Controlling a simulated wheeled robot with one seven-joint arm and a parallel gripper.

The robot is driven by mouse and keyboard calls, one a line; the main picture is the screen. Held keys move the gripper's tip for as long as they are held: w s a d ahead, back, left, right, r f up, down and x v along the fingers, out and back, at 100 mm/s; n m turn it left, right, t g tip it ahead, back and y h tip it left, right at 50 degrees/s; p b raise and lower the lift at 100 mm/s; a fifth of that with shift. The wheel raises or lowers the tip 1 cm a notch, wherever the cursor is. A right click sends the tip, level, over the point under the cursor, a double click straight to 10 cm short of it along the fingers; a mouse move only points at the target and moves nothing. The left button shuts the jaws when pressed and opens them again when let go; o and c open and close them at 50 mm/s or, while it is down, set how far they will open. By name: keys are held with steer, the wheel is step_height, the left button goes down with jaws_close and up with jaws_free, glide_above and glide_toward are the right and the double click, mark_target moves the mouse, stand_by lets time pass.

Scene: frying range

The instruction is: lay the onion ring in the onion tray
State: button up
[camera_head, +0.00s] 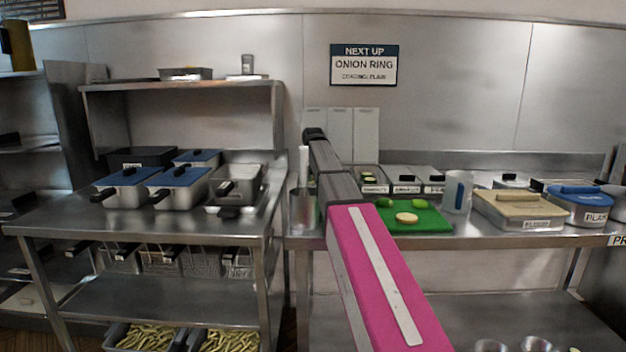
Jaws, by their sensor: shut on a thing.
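My arm, pink and dark grey, reaches from the bottom right up to the middle of the picture. My gripper is not visible, and neither is anything it holds. On a green board (432,222) lies a round pale piece (406,218) with a darker rim; two green pieces lie behind it, and I cannot tell whether any is the onion ring. Behind the board stand small labelled trays: one (375,189) with round pieces in it, partly behind my arm, and others (407,188) to its right. Their labels are too small to read, so I cannot tell the onion tray.
A wall sign (363,65) reads "NEXT UP ONION RING", coating plain. A tan-lidded box (520,208) and a blue-lidded box marked plain (581,203) stand on the right. A metal pot (303,212) stands left of my arm.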

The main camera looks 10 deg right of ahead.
steer(key=o, duration=0.8)
steer(key=shift+s, duration=0.15)
